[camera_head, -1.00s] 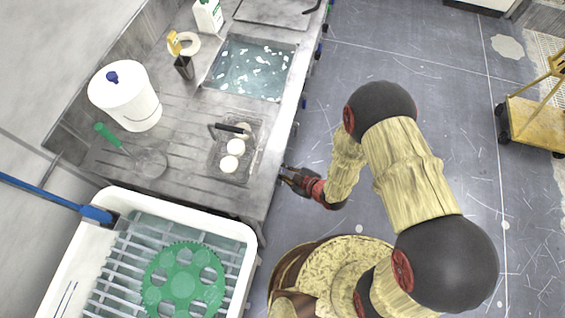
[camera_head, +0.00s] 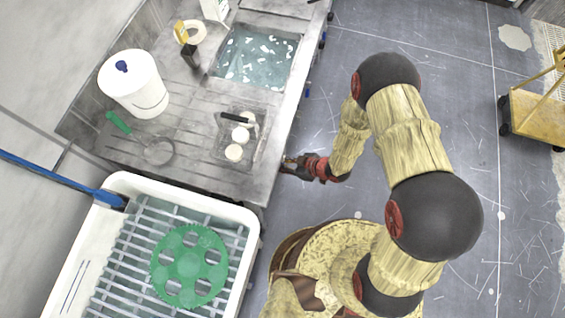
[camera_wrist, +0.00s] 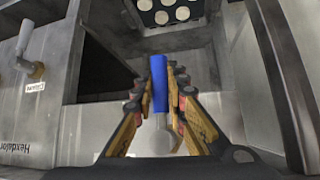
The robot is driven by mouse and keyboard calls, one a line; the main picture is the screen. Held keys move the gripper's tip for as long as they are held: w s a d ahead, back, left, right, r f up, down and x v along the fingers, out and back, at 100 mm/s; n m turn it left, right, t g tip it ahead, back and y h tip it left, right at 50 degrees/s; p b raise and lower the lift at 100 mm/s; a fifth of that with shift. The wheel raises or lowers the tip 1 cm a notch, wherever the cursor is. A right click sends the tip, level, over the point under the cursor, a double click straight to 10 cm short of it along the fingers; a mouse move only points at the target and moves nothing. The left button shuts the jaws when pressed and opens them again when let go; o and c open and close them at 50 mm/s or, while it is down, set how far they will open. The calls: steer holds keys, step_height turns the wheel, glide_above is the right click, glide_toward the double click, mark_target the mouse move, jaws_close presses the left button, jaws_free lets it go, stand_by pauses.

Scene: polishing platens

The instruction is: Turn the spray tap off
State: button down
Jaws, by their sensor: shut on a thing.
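My gripper (camera_wrist: 160,90) is shut around a blue tap handle (camera_wrist: 158,80) in the wrist view. The handle stands nearly upright in that picture between the two fingers, above a pale round knob or stem end (camera_wrist: 160,140). In the head view my gripper (camera_head: 287,165) is beside the bench's front edge, and the tap under it is hidden. No label shows on the held tap, so I cannot tell from the pictures that it is the spray tap.
Another tap (camera_wrist: 30,65) with a label below it is on the metal panel at left. The steel bench (camera_head: 190,130) has a sink (camera_head: 255,60). A white tub (camera_head: 247,225) stands at the bench's near end. A yellow cart (camera_head: 540,118) stands across clear floor.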

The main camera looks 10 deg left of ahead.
steer(key=shift+s+f, duration=0.1)
steer(key=shift+s, duration=0.05)
steer(key=c, duration=1.8)
jaws_free()
steer(key=shift+o, duration=0.2)
steer(key=v, duration=1.2)
steer(key=shift+d, duration=0.1)
